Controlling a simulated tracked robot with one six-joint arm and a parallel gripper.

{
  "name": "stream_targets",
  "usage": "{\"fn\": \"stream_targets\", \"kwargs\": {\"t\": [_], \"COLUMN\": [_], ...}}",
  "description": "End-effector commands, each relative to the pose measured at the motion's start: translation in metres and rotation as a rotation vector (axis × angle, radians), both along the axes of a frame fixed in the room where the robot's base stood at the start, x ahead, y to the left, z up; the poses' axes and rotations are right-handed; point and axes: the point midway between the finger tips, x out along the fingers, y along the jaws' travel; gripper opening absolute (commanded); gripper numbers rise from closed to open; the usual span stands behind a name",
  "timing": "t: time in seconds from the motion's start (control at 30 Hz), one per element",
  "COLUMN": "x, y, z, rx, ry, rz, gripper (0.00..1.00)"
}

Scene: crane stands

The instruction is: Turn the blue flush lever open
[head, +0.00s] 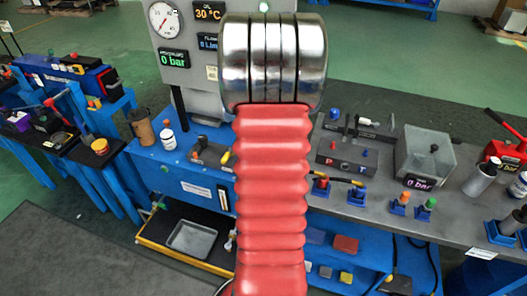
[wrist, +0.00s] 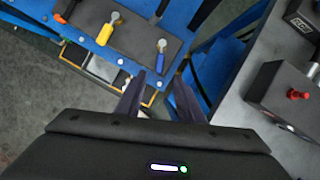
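In the head view, my red arm hides the gripper and I cannot make out the blue lever.
A grey gauge panel (head: 186,55) stands behind the blue bench (head: 180,178). A grey worktop (head: 455,215) to the right carries a clear box (head: 423,155) and several fittings. In the wrist view, a dark box with a red knob (wrist: 298,95) lies right of my gripper.

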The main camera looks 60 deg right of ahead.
Motion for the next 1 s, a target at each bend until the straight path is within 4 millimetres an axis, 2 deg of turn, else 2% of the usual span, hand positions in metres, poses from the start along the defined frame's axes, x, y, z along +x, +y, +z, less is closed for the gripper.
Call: {"fn": "stream_targets", "kwargs": {"t": [0.3,0.47,0.57,0.67,0.8,1.0], "x": [-0.001,0.002,0.009,0.022,0.044,0.070], "y": [0.001,0.004,0.013,0.028,0.062,0.118], "z": [0.002,0.004,0.011,0.024,0.047,0.080], "rx": [0.001,-0.004,-0.016,-0.044,-0.100,-0.199], "ry": [0.001,0.005,0.020,0.047,0.103,0.192], "rz": [0.000,0.021,0.087,0.209,0.458,0.856], "gripper": [0.34,0.24,0.17,0.10,0.00,0.00]}}
